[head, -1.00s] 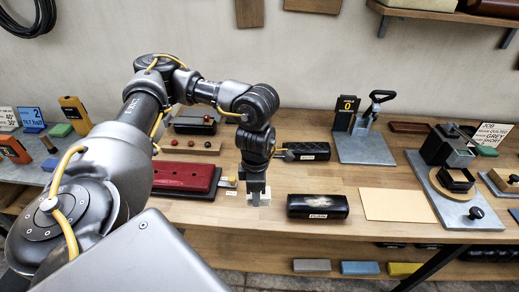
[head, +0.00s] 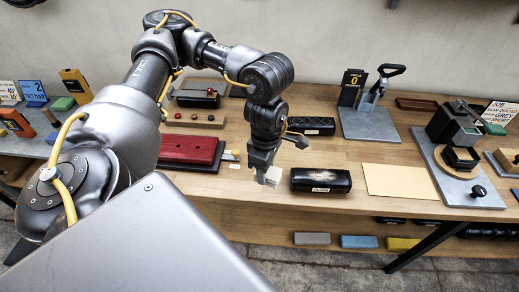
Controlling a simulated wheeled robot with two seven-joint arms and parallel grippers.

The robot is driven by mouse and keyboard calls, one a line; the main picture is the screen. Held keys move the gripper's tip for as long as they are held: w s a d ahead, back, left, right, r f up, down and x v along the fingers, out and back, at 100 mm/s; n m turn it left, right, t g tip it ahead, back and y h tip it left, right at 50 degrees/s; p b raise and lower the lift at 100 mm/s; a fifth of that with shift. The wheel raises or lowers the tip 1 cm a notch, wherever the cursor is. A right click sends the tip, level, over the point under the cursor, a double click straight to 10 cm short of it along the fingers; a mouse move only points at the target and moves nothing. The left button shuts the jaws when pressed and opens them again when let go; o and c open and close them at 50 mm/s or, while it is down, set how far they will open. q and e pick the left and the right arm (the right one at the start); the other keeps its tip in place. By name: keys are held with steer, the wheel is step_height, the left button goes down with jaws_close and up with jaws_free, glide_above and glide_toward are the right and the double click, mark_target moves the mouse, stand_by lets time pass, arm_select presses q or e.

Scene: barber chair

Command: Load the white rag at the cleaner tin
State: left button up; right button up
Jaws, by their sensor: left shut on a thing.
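My left gripper (head: 264,164) is shut on the white rag (head: 270,179), a small pale block-like piece at its fingertips. The fingers hide part of the rag. It is held at the front of the bench, just left of a dark oblong tin (head: 321,181) with a small label on its front, too small to read surely. A gap to the tin is narrow; I cannot tell the rag's height above the bench. A second black tin (head: 312,126) lies farther back, partly behind my wrist. My right gripper is not in view.
A red case (head: 188,150) lies left of the gripper. A tan sheet (head: 400,181) lies right of the front tin. A grey stand (head: 368,122) and a clamp-like device (head: 461,155) stand farther right. Coloured blocks lie on the lower shelf (head: 360,241).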

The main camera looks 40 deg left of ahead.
arm_select(q)
steer(key=d+r+m+b, duration=0.1)
steer(key=d+m, duration=0.7)
steer(key=m, duration=1.3)
steer(key=shift+s+r+m, duration=0.15)
steer(key=shift+r+m, duration=0.25)
steer(key=shift+r, duration=0.15)
